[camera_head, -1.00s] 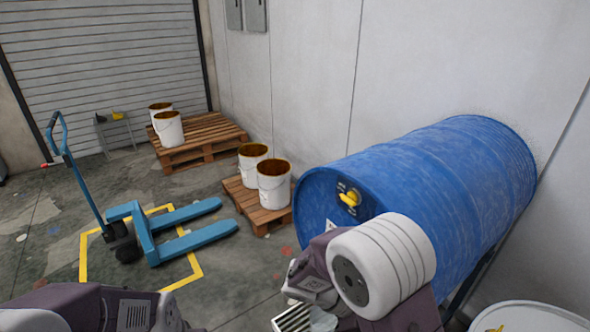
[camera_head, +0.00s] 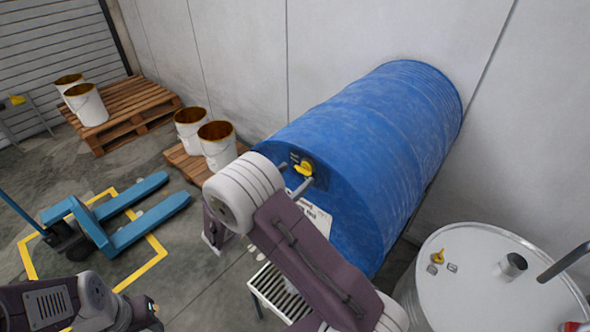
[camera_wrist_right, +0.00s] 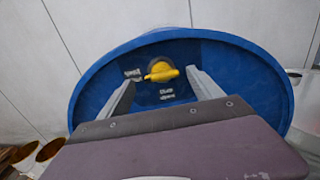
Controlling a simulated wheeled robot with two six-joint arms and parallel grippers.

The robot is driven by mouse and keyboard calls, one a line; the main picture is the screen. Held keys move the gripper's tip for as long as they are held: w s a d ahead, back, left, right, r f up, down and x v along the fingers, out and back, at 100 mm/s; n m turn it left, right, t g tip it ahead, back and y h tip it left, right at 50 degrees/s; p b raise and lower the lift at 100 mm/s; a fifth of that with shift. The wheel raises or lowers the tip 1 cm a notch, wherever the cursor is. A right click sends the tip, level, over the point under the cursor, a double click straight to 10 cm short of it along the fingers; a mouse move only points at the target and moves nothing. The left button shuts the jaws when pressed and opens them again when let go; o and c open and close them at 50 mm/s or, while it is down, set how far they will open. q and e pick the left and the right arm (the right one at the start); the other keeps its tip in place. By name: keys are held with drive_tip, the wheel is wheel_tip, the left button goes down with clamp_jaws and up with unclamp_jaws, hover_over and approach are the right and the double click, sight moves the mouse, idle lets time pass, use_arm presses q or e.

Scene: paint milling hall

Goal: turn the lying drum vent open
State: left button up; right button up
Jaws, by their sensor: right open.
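A blue drum (camera_head: 375,130) lies on its side against the wall, its round end toward me. Its yellow vent handle (camera_head: 303,167) sits on a dark plate on that end. In the right wrist view the handle (camera_wrist_right: 161,73) lies roughly crosswise, with a small label to its left and one below; I cannot read them. My right gripper (camera_head: 296,178) is open in front of the vent. In its wrist view the fingers (camera_wrist_right: 163,92) stand apart on either side of the handle; I see no contact. Only part of my left arm shows at bottom left; its jaws do not show.
An upright whitish drum (camera_head: 465,285) with a yellow-capped fitting stands at right. Pails (camera_head: 217,150) stand on a pallet left of the blue drum. A blue pallet jack (camera_head: 120,220) stands in a yellow floor marking. A slatted grate (camera_head: 275,290) is below my right arm.

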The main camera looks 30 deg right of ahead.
drive_tip(key=shift+w+d, duration=0.3)
drive_tip(key=shift+d, duration=0.3)
drive_tip(key=shift+s+d, duration=0.1)
drive_tip(key=shift+s, duration=0.1)
drive_tip(key=shift+w, duration=0.1)
drive_tip(key=c, duration=1.4)
drive_tip(key=n+p, duration=0.3)
drive_tip(key=shift+r, duration=0.2)
drive_tip(key=n+p, duration=0.4)
drive_tip(key=n, duration=0.1)
drive_tip(key=shift+f+n, duration=0.1)
drive_tip(key=shift+n, duration=0.2)
drive_tip(key=n+p, duration=0.2)
drive_tip(key=n, duration=0.2)
drive_tip(key=shift+f, duration=0.1)
drive_tip(key=n+p, duration=0.2)
drive_tip(key=n, duration=0.3)
drive_tip(key=shift+f, duration=0.15)
drive_tip(key=o, duration=1.4)
